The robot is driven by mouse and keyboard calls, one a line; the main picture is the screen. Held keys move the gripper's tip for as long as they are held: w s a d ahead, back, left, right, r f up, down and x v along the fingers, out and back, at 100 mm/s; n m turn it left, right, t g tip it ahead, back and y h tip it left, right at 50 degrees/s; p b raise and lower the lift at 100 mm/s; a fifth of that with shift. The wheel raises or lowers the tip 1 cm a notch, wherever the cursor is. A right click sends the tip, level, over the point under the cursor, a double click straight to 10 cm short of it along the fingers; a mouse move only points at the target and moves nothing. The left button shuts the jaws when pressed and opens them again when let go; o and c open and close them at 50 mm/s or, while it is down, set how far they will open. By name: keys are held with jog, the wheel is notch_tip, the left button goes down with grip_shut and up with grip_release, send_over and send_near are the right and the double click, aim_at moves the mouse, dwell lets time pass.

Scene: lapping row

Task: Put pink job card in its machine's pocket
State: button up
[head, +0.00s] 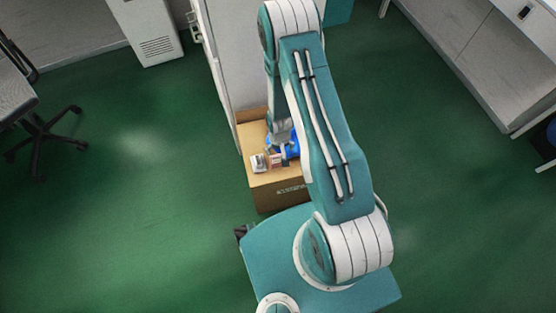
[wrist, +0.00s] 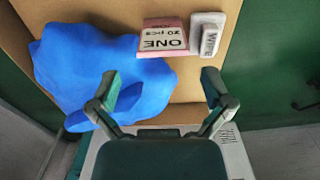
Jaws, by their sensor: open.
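A pink block-like item with a white face reading "ONE 20 PCS" (wrist: 163,40) lies on cardboard in the wrist view, apparently the pink job card. In the head view it is a small pinkish patch (head: 276,160) on a cardboard box. My gripper (wrist: 159,82) is open and empty. Its fingers are spread on either side below the card in the picture, not touching it. In the head view my gripper (head: 281,143) hangs over the box, partly hidden by my arm. No machine pocket can be made out.
A white item marked "WIPE" (wrist: 208,34) sits close right of the card. A crumpled blue thing (wrist: 90,68) lies left. The cardboard box (head: 272,196) stands against a tall white cabinet (head: 240,55). A chair (head: 42,135) is at left; green floor is open around.

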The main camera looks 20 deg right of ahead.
aim_at(278, 155)
jog(key=f, duration=0.7)
jog(key=shift+w+a+f, duration=0.1)
jog(key=shift+w+f, duration=0.05)
jog(key=shift+w, duration=0.25)
jog(key=c, duration=0.9)
jog(key=shift+r, duration=0.5)
notch_tip(278, 155, up, 2)
jog(key=s+r, duration=0.3)
jog(key=s, duration=0.1)
jog(key=s+r, duration=0.3)
jog(key=s, duration=0.2)
jog(key=s+r, duration=0.4)
jog(key=s, duration=0.1)
jog(key=shift+a, duration=0.4)
